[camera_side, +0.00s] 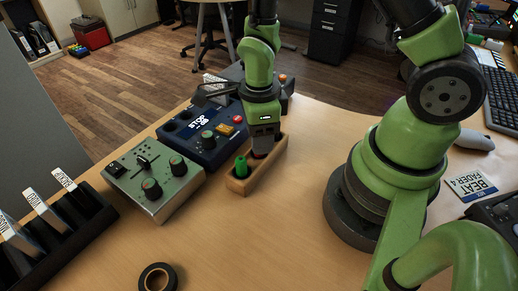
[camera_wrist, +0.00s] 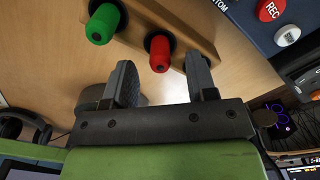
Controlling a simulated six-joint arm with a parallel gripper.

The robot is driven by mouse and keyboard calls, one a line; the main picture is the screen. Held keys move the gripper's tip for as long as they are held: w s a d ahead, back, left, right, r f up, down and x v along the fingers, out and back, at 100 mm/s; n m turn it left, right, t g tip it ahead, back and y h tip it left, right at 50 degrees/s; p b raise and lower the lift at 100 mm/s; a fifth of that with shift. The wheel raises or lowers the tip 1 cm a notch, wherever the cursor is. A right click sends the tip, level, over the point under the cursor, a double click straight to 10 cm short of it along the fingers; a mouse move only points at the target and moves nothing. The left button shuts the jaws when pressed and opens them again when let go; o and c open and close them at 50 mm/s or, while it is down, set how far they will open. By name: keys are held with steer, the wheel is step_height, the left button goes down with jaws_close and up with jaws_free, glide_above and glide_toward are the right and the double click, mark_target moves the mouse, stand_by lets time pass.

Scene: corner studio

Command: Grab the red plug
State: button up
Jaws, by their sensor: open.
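The red plug (camera_wrist: 159,54) stands upright in a wooden holder (camera_wrist: 199,41) in the wrist view. A green plug (camera_wrist: 103,24) stands in the same holder, to the left of the red one. My gripper (camera_wrist: 163,83) is open, with one finger on each side of the red plug's column and the plug just beyond the fingertips. In the side view my gripper (camera_side: 262,148) points down over the far half of the wooden holder (camera_side: 243,186), and the green plug (camera_side: 241,167) shows at its near end. The red plug is mostly hidden behind my gripper there.
A grey-green knob box (camera_side: 152,180) and a dark blue control box (camera_side: 203,137) stand left of the holder. A black rack (camera_side: 67,232) with labelled cards is at the left edge. A tape roll (camera_side: 158,278) lies in front. The desk in front of the holder (camera_side: 230,235) is clear.

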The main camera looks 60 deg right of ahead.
steer(key=shift+f, duration=1.3)
steer(key=shift+c, duration=0.5)
jaws_close()
steer(key=shift+r, duration=0.2)
